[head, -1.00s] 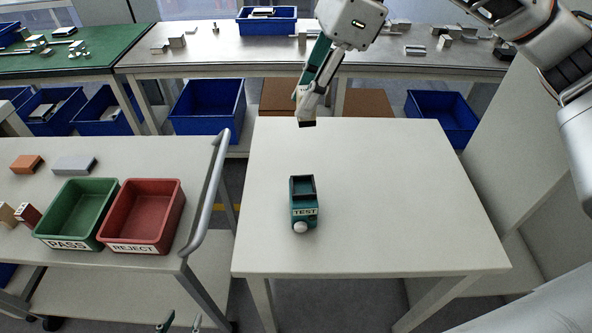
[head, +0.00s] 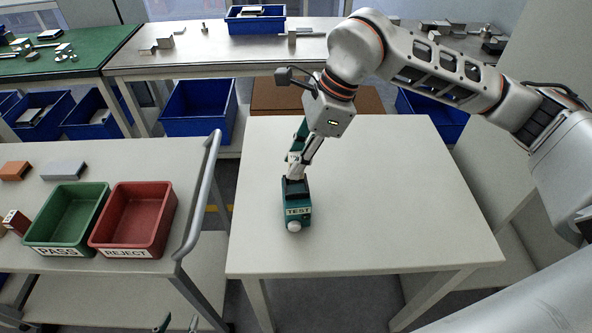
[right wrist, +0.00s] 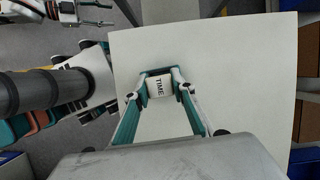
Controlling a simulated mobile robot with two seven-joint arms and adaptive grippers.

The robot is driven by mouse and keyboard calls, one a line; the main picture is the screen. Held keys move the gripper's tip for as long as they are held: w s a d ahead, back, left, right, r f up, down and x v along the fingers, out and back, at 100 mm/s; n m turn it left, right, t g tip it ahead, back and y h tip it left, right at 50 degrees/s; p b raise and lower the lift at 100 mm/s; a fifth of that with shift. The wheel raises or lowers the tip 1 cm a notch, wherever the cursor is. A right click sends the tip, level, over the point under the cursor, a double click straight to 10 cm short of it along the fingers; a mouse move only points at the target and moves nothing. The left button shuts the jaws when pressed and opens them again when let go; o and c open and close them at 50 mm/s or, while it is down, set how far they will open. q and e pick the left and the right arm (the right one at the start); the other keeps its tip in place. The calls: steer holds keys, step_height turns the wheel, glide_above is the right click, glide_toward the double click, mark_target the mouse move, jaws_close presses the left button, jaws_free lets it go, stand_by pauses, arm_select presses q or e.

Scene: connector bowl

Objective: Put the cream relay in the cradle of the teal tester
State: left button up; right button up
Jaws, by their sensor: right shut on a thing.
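The teal tester (head: 297,212) stands on the white table in the head view, with a TEST label and a white knob at its near end. My right gripper (head: 297,170) is directly over its cradle, pointing down. In the right wrist view its fingers (right wrist: 161,92) are shut on the cream relay (right wrist: 160,87), whose face reads TIME. The relay is at the cradle opening; whether it touches the cradle floor is hidden. My left gripper (head: 178,324) shows only as two separated fingertips at the bottom edge, open and empty.
The white table (head: 400,200) is otherwise clear. On the cart to the left stand a green PASS bin (head: 65,222) and a red REJECT bin (head: 135,218), with a few small blocks. A grey cart handle (head: 197,195) rises between cart and table.

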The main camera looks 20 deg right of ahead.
steer(key=shift+f, duration=1.8)
steer(key=shift+f, duration=0.2)
steer(key=o, duration=1.1)
steer(key=shift+r, duration=0.1)
steer(key=w+v, duration=0.1)
steer(key=v, duration=1.1)
steer(key=shift+s, duration=0.45)
steer(key=shift+s, duration=0.1)
